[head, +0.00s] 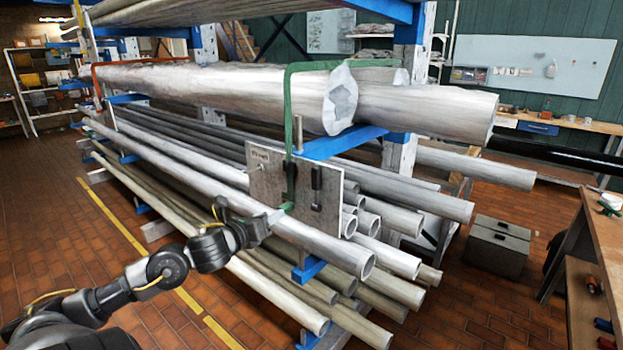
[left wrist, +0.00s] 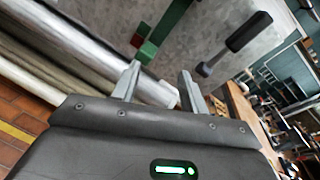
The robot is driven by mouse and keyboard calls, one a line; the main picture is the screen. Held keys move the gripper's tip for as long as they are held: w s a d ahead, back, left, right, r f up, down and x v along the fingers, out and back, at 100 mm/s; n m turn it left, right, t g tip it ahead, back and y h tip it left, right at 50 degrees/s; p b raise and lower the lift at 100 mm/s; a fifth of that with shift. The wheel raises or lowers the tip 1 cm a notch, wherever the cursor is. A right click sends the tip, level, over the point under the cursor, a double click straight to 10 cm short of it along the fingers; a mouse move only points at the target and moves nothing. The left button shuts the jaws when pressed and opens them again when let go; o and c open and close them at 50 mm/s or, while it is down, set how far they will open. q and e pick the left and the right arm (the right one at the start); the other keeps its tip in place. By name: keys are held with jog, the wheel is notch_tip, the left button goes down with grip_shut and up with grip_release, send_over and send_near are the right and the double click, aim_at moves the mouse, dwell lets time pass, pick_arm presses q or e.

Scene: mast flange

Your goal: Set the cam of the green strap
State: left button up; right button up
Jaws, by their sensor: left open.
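The green strap (head: 288,105) loops over the large silvery pipe bundle and hangs down in front of a grey plate (head: 325,200). My left gripper (head: 279,214) is at the plate's lower left, by the strap's lower end. In the left wrist view the gripper (left wrist: 160,76) is open, with the green end (left wrist: 146,52) just beyond its left fingertip. A black-handled lever (left wrist: 248,32) is ahead to the right. Contact cannot be told. My right gripper is not in view.
Long pipes (head: 330,245) lie on the blue-armed rack below and behind the plate, their ends sticking out. An orange strap (head: 94,80) is at the far end. A grey box (head: 497,246) and a workbench (head: 604,225) stand at right. The brick floor at left is clear.

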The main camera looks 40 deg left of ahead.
aim_at(314, 178)
pick_arm(q)
jog(key=s+d+r+m+t+h, duration=0.2)
jog(key=d+r+m, duration=0.4)
jog(key=d+r, duration=0.3)
jog(key=w+p, duration=0.1)
jog(key=w, duration=0.2)
jog(key=w+a+p, duration=0.1)
jog(key=w, duration=0.2)
jog(key=w+a+r+p, duration=0.1)
jog(key=w+p, duration=0.1)
jog(key=w, duration=0.2)
jog(key=shift+w+d, duration=0.1)
jog(key=shift+w, duration=0.35)
jog(key=c, duration=0.4)
grip_shut()
jog(key=shift+f, duration=0.1)
